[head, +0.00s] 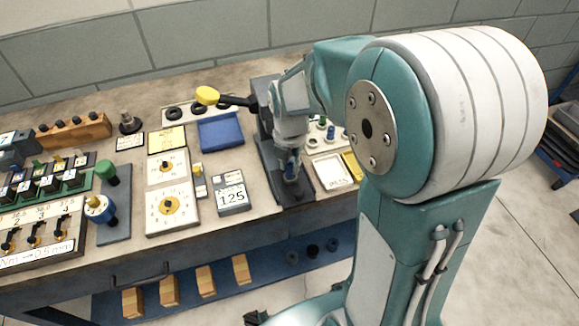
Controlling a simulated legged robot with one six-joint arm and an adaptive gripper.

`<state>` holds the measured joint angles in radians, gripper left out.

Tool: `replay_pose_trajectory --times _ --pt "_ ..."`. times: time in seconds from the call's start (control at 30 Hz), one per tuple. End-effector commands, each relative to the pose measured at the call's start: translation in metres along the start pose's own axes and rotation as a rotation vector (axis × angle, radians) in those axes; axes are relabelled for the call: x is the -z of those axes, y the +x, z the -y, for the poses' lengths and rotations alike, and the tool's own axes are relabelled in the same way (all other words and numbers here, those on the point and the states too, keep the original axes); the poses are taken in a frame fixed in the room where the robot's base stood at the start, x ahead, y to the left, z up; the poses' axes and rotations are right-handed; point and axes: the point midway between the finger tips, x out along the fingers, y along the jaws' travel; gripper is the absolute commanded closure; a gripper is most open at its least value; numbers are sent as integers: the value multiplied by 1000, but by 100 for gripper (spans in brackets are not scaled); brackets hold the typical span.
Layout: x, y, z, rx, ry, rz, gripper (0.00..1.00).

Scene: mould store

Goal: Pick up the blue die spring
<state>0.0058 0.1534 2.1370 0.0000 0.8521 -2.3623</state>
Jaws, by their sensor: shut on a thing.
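My gripper (290,168) points down above the dark grey vise-like block (288,190) near the middle of the bench. It is shut on a small blue piece (291,174), which looks like the blue die spring. The fingers hide most of it, and I cannot tell whether its lower end touches the block. To the right, a pale rack (314,142) holds several small upright parts, among them another blue one (330,132) and a green one (321,122).
A white tray (333,185) lies right of the block, and a 125 display box (232,202) lies left. A blue tray (220,134) and a yellow-knobbed lever (207,96) are behind. My arm hides the bench's right end. Dials and switches fill the left.

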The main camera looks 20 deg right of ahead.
Motion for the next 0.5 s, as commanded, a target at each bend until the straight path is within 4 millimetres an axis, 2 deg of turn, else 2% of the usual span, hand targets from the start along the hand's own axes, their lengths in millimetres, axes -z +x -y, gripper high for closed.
replay_pose_trajectory --times 0.13,0.5 --pt "-1 -24 -1 -5 0 5 100" --pt "43 -87 43 -4 0 4 100"
